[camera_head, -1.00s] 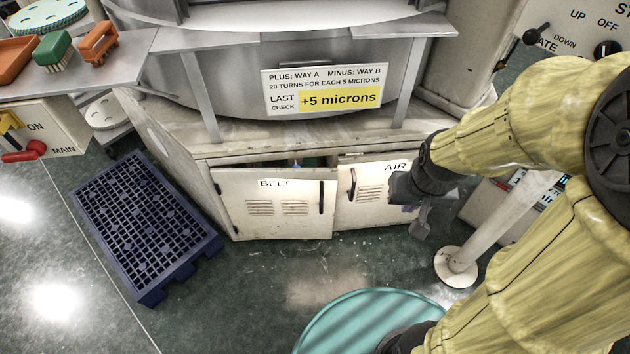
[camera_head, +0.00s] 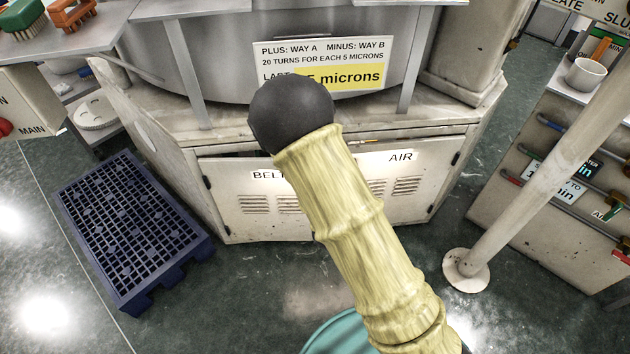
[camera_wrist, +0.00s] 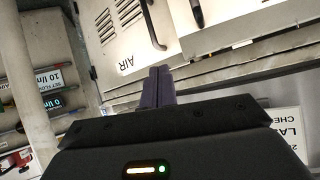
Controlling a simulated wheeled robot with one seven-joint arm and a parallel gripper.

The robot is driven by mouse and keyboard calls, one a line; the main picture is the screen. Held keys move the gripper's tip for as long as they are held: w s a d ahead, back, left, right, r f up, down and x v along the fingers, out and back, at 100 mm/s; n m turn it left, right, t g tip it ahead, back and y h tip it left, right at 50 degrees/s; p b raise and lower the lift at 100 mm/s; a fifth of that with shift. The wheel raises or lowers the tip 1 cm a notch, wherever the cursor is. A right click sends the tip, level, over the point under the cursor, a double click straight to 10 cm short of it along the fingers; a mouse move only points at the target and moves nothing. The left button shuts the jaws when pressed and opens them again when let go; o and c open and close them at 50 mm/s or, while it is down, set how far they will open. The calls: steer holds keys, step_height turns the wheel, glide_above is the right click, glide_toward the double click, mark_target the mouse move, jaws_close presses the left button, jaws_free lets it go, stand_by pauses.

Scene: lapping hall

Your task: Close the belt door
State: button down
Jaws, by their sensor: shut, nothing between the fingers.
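The belt door (camera_head: 230,206) is the left white door of the low cabinet in the head view. A dark gap shows along its top edge; my arm hides its right side and part of its label. In the wrist view the belt door (camera_wrist: 235,22) shows with a dark handle, beside the AIR door (camera_wrist: 117,42). My gripper (camera_wrist: 158,75) is shut and empty, its fingers pointing toward the cabinet front near the AIR door's top edge. I cannot tell whether they touch it. In the head view the gripper is hidden behind my arm.
A blue grated pallet (camera_head: 130,230) lies left of the cabinet. A white post (camera_head: 515,185) stands to the right, before a side rack with a mug (camera_head: 585,74). The machine's sign (camera_head: 325,62) hangs above the doors. Floor before the belt door is clear.

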steer(key=s+a+f+n+t+y+b, duration=0.2)
steer(key=a+f+n+t+y+b, duration=0.1)
steer(key=a+t, duration=0.4)
steer(key=shift+f+n+b, duration=0.6)
steer(key=shift+f+b, duration=0.25)
steer(key=shift+f, duration=0.05)
steer(key=shift+w, duration=0.1)
steer(key=w+a+b, duration=0.1)
steer(key=w+b, duration=0.1)
steer(key=w, duration=1.2)
steer(key=shift+a, duration=0.15)
